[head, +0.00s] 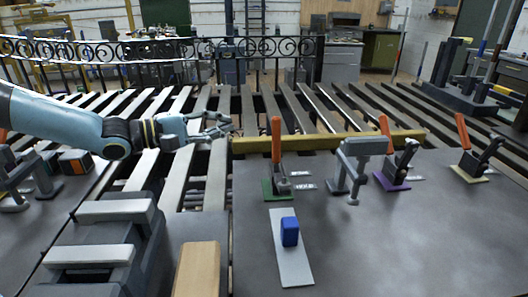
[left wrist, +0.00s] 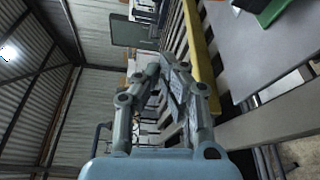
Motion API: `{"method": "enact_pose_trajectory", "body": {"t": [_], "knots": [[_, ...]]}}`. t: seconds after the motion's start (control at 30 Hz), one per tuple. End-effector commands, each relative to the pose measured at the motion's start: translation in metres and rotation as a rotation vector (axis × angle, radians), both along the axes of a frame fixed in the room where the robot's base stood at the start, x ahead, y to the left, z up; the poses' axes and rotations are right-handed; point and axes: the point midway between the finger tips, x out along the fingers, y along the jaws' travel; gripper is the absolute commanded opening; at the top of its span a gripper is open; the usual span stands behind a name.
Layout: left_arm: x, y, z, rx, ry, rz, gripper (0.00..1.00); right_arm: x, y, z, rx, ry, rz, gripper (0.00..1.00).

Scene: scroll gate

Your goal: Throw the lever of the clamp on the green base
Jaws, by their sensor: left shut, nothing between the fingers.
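The clamp on the green base (head: 281,189) stands on the grey table in the head view, near the yellow bar. Its orange lever handle (head: 276,138) points up, nearly upright. Part of the green base (left wrist: 272,12) also shows at the top right of the left wrist view. My left gripper (head: 226,125) is shut and empty, to the left of the orange handle and apart from it. In the left wrist view, the fingers (left wrist: 172,66) converge with nothing held. My right gripper is not in view.
A yellow bar (head: 330,142) runs behind the clamp. A grey fixture (head: 358,149) stands to its right, then clamps on purple (head: 391,182) and yellow (head: 468,174) bases. A blue block (head: 290,231) sits on a pale plate (head: 292,268) in front. The right table front is clear.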

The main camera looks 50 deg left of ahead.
Motion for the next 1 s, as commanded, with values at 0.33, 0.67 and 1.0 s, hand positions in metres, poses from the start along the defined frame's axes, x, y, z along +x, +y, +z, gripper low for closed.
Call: {"method": "enact_pose_trajectory", "body": {"t": [0.33, 0.67, 1.0], "knots": [[0.022, -0.008, -0.016, 0.0, -0.003, -0.002, 0.0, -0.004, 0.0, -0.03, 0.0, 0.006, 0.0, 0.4], [0.077, -0.028, -0.022, 0.0, 0.0, -0.002, 0.0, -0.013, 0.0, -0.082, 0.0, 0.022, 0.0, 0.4], [0.082, -0.05, -0.007, -0.003, 0.001, -0.001, 0.0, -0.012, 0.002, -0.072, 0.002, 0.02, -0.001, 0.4]]}}
